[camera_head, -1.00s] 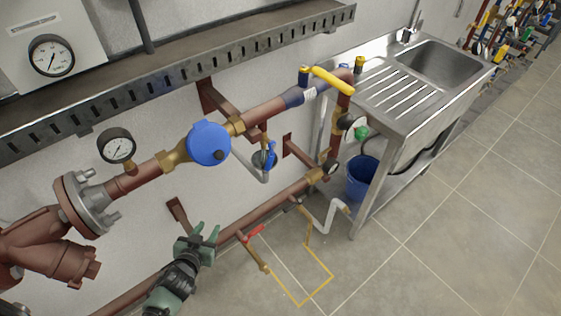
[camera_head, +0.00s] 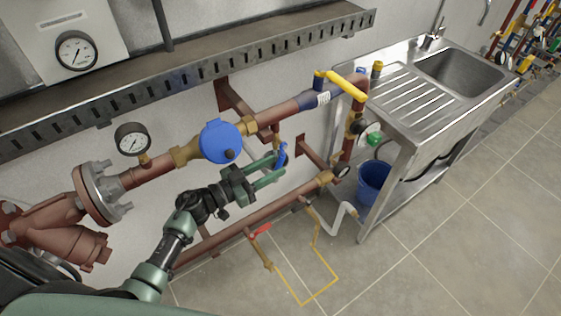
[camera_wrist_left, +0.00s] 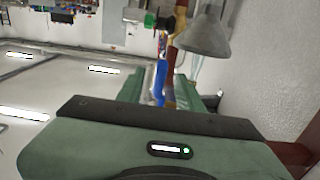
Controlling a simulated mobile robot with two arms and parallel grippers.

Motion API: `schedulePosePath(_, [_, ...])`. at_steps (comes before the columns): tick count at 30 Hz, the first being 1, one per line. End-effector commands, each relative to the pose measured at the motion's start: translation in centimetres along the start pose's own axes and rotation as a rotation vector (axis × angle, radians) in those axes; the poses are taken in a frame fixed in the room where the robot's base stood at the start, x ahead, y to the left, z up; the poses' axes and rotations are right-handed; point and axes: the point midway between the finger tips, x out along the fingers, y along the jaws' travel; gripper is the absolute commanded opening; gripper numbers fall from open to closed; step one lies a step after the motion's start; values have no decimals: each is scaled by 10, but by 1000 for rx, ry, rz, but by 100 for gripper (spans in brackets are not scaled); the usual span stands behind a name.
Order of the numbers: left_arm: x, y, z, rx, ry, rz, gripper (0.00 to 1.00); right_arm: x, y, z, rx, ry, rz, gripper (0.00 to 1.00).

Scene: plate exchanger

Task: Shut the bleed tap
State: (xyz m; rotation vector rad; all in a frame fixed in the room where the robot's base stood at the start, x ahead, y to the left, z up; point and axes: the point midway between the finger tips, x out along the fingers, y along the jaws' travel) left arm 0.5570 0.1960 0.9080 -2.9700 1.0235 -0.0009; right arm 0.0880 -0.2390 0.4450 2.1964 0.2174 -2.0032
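A small tap with a blue lever (camera_head: 283,152) sits on a short branch below the upper copper pipe, in the middle of the head view. A blue shape, seemingly this lever (camera_wrist_left: 160,82), also shows in the left wrist view. My left gripper (camera_head: 280,166) is open, its two green fingers reaching to the blue lever. In the left wrist view the blue shape lies between the fingers, with gaps on both sides; contact cannot be told. A second tap with a red lever (camera_head: 261,230) is on the lower pipe. My right gripper is not in view.
A blue round-capped meter (camera_head: 220,141) and a pressure gauge (camera_head: 132,139) are on the upper pipe. A yellow lever (camera_head: 346,85) is further right. A steel sink unit (camera_head: 405,115) with a blue bucket (camera_head: 374,184) stands right. The tiled floor (camera_head: 430,260) is clear.

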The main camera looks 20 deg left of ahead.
Motion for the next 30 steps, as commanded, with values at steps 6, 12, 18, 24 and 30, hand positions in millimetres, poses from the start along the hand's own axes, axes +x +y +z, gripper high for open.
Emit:
schedulePosePath(6, [25,0,-1,-1,2,-1,36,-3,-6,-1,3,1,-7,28])
schedulePosePath(12, [29,0,0,0,-1,-1,36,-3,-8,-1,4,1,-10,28])
schedulePosePath(18, [29,0,0,0,0,-1,17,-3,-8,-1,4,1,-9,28])
schedulePosePath(24, [29,0,0,0,0,-1,0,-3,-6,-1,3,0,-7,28])
schedulePosePath(30, [28,0,0,0,0,-1,0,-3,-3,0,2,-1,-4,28])
